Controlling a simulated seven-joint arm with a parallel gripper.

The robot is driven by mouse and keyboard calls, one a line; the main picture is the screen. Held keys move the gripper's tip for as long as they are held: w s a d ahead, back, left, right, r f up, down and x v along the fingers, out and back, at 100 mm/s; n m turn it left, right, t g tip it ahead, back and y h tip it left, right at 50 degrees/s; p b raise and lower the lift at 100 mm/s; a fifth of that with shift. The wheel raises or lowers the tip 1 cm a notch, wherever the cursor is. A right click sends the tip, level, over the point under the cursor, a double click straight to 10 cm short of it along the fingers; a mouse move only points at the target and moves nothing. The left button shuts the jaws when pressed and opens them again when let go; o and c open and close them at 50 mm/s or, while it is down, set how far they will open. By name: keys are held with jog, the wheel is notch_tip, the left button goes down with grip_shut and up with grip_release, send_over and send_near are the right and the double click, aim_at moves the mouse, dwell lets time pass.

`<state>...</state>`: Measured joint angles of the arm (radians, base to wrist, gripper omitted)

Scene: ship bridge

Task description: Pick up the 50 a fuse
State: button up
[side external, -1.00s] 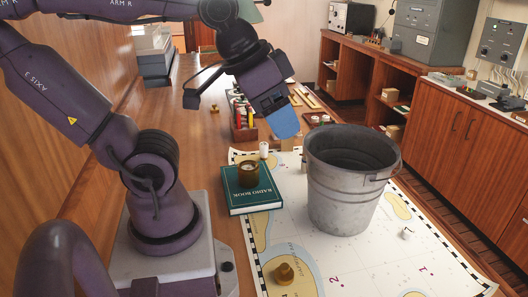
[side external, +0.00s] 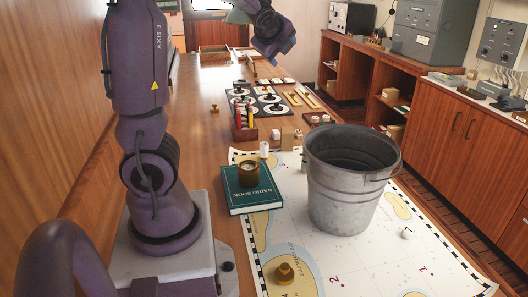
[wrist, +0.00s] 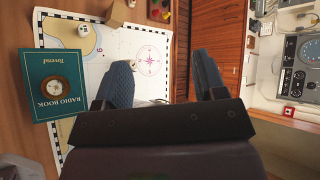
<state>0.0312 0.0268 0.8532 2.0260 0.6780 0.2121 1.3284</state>
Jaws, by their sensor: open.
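No fuse can be read as 50 A. A small white cylinder (side external: 264,149) stands by the chart's far left edge in the side view. Another small white piece (side external: 407,233) lies on the chart, right of the bucket.
A grey metal bucket (side external: 350,200) stands on the chart (side external: 345,270). A green book (side external: 252,203) carries a brass compass (side external: 248,176). A brass piece (side external: 284,273) stands at the near end.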

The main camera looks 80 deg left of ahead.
aim_at(263, 144)
jog(key=s+a+r+m+y, duration=0.2)
jog(key=s+a+m+y, duration=0.1)
jog(key=a+m, duration=0.7)
jog(key=f, duration=3.4)
jog(key=shift+w+d+f, duration=0.1)
jog(key=shift+d+f, duration=0.25)
jog(key=shift+x, duration=1.05)
jog(key=shift+w+a+f, duration=0.2)
jog(key=shift+a+f, duration=0.15)
jog(key=shift+f, duration=0.15)
jog(key=shift+s+f, duration=0.1)
jog(key=c, duration=1)
